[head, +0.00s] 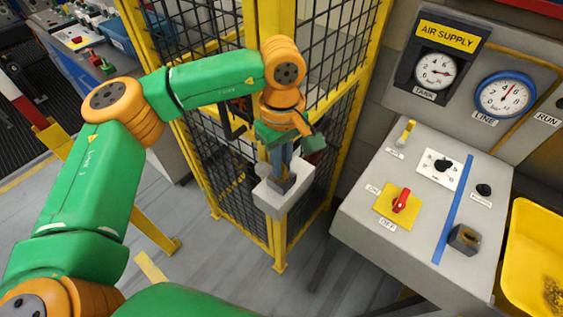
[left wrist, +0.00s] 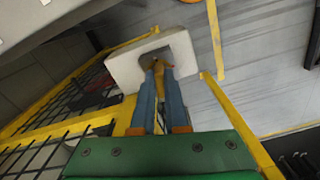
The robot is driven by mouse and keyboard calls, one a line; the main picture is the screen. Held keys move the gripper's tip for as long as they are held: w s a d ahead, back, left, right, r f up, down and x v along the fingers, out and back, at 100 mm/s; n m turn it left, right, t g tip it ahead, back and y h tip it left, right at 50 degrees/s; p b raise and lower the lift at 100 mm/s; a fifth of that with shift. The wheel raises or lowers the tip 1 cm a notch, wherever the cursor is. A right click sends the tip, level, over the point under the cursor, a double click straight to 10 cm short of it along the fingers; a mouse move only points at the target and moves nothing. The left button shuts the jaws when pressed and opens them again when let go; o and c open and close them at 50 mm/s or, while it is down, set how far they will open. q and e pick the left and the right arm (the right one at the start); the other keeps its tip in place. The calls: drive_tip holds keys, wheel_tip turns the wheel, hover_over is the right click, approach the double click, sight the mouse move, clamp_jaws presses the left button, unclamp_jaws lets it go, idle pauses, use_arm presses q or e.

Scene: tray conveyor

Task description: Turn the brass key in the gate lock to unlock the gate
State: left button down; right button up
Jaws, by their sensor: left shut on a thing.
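The gate lock is a pale grey box (head: 268,199) on the yellow post of the mesh gate; it also shows in the left wrist view (left wrist: 124,70). My left gripper (head: 282,179) points down at the lock's top face. In the left wrist view its two blue fingers (left wrist: 160,72) are closed on the brass key (left wrist: 156,64), right at the dark recess of the lock. Only a small part of the key shows between the fingertips, and I cannot tell how far it is turned. My right gripper is not in view.
The yellow-framed mesh gate (head: 228,205) stands around the lock. To the right is a grey control console (head: 375,228) with a red switch (head: 401,200), below the air gauges (head: 436,72). A yellow bin (head: 525,235) sits at the far right.

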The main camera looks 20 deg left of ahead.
use_arm(q)
drive_tip(key=m, duration=0.4)
drive_tip(key=shift+b, duration=0.35)
drive_tip(key=m, duration=0.3)
drive_tip(key=shift+m, duration=0.3)
drive_tip(key=m, duration=0.3)
drive_tip(key=shift+m, duration=0.3)
drive_tip(key=m, duration=0.3)
drive_tip(key=shift+m+b, duration=0.3)
drive_tip(key=shift+m, duration=0.1)
drive_tip(key=c, duration=0.8)
unclamp_jaws()
drive_tip(key=shift+c, duration=0.2)
